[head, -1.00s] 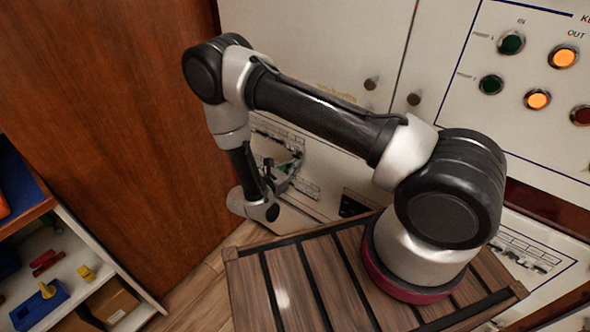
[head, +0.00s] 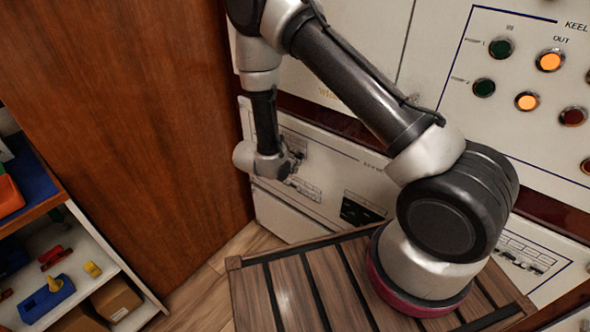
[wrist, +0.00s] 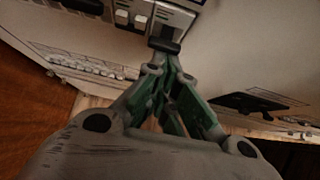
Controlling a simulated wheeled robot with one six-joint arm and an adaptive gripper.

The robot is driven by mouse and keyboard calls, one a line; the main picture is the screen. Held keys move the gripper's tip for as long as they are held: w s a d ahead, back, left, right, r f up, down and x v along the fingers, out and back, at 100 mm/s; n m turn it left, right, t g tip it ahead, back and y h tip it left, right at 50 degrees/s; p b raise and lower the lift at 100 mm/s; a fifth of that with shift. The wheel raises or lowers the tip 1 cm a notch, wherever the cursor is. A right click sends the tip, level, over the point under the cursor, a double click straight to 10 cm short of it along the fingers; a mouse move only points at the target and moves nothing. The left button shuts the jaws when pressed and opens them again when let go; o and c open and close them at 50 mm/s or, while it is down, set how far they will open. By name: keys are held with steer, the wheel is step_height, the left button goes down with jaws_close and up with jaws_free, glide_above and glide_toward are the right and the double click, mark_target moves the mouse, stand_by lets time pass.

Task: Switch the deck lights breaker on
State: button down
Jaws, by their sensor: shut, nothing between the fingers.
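My gripper (head: 292,166) is shut and empty, close to the white breaker panel (head: 340,165) low on the wall. In the wrist view its closed fingertips (wrist: 165,47) are at the lower edge of a breaker row (wrist: 143,17). White toggles show there just left of the tips, and a dark one is right by them. Whether the tips touch a toggle I cannot tell. The labels are too small to read, so I cannot tell which breaker is the deck lights one. My gripper and wrist partly hide the row in the head view.
A second row (wrist: 88,66) lies at left in the wrist view. A dark recess (head: 360,209) is right of the rows. A panel with round lamps (head: 550,60) is upper right. A slatted wooden platform (head: 255,300) lies below; a shelf (head: 60,235) stands left.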

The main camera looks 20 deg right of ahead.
steer(key=shift+r+g+y, duration=0.65)
steer(key=shift+g+y, duration=0.05)
steer(key=shift+y, duration=0.3)
steer(key=shift+r, duration=0.15)
steer(key=shift+r, duration=0.7)
